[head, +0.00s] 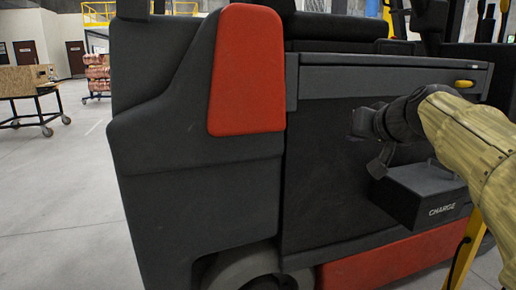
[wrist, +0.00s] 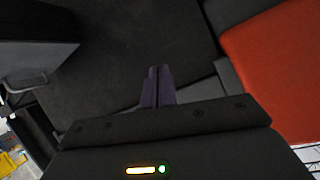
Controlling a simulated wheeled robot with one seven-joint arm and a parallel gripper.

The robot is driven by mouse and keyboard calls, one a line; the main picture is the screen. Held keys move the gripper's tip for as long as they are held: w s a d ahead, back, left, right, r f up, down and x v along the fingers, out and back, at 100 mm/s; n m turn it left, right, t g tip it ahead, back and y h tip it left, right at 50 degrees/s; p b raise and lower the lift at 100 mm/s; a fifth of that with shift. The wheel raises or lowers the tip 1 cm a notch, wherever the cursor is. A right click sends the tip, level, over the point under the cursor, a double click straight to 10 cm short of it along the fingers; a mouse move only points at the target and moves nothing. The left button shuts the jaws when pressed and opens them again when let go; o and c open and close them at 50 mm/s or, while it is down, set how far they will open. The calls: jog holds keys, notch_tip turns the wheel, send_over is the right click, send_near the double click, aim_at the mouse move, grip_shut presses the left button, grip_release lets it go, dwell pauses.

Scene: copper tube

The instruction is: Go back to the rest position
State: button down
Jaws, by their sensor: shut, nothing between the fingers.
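My gripper (head: 379,165) is in front of the dark side panel of a red and black industrial truck, in the head view. It is just above and left of a dark box marked CHARGE (head: 428,196); I cannot tell whether they touch. In the wrist view my gripper's fingers (wrist: 158,73) are together, with nothing between them. The dark box with a grey handle (wrist: 38,45) is at the left there, apart from the fingertips.
The truck's dark side (head: 325,150) fills the middle. Its red pad (head: 247,70) is left of my gripper. A yellow stand (head: 466,250) is below the box. Open floor (head: 65,215) lies at the left, with a wooden crate on a cart (head: 28,80) farther back.

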jog(key=s+a+f+g+h+p, duration=0.1)
jog(key=s+f+g+p, duration=0.1)
jog(key=f+g+p, duration=0.3)
jog(key=s+a+f+p, duration=0.2)
jog(key=f+p, duration=0.1)
jog(key=f, duration=0.5)
jog(key=s+a+f+n+g+h+p, duration=0.1)
jog(key=s+f+g+p, duration=0.3)
jog(key=s, duration=0.4)
jog(key=s+a+f+g+p, duration=0.1)
jog(key=s+a+f+p, duration=0.1)
jog(key=s+f+p, duration=0.35)
jog(key=w+p+v, duration=0.3)
jog(key=p+v, duration=1.5)
jog(key=w+a+r+p+v, duration=0.1)
jog(key=w+p+v, duration=0.2)
jog(key=p+v, duration=1.5)
jog(key=shift+r, duration=0.65)
jog(key=shift+w+d, duration=0.1)
jog(key=shift+w+d, duration=0.1)
jog(key=shift+w, duration=0.05)
